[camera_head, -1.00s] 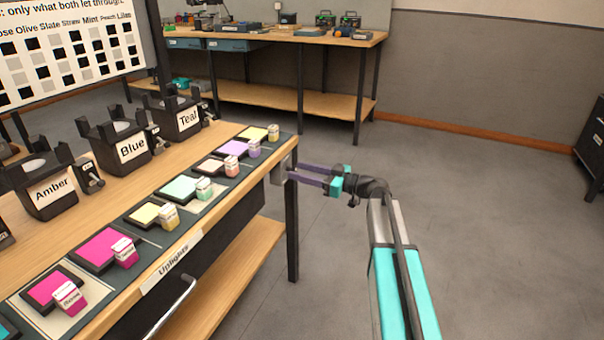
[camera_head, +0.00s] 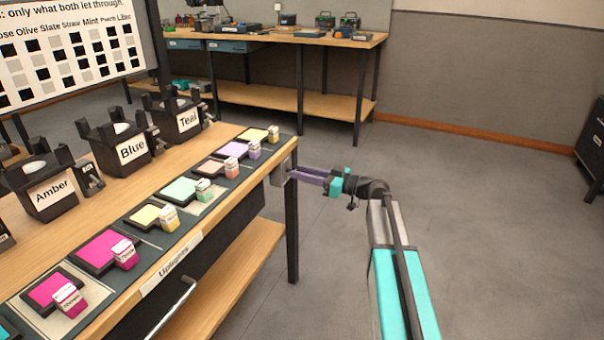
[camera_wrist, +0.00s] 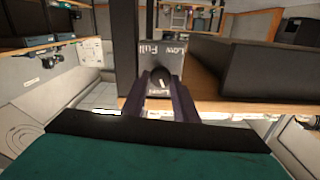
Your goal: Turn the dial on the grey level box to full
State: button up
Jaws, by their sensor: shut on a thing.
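The grey level box (camera_head: 279,174) is fixed at the right end of the workbench, just below the top. In the wrist view its grey face (camera_wrist: 173,57) carries the words "Full" and "Low", which appear upside down, and a further label at its bottom edge. The dark round dial (camera_wrist: 158,79) sits on that face with a short white mark. My gripper (camera_head: 292,175) reaches the box from the right, and its purple fingers (camera_wrist: 161,91) are shut on the dial, one on each side. I cannot tell exactly which label the mark points to.
The workbench top (camera_head: 110,183) holds Amber, Blue and Teal lamp stands, with coloured pads and small bottles along its front. A table leg (camera_head: 292,235) stands below the box. The floor (camera_head: 480,190) to the right is clear. Another bench (camera_head: 300,38) stands behind.

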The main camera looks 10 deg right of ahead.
jog(key=shift+f+m+p, duration=0.15)
jog(key=shift+m+p, duration=5.6)
jog(key=shift+m, duration=2.15)
jog(key=shift+f+m+p, duration=0.15)
jog(key=shift+m+p, duration=5.55)
jog(key=shift+m, duration=2.2)
jog(key=o, duration=1)
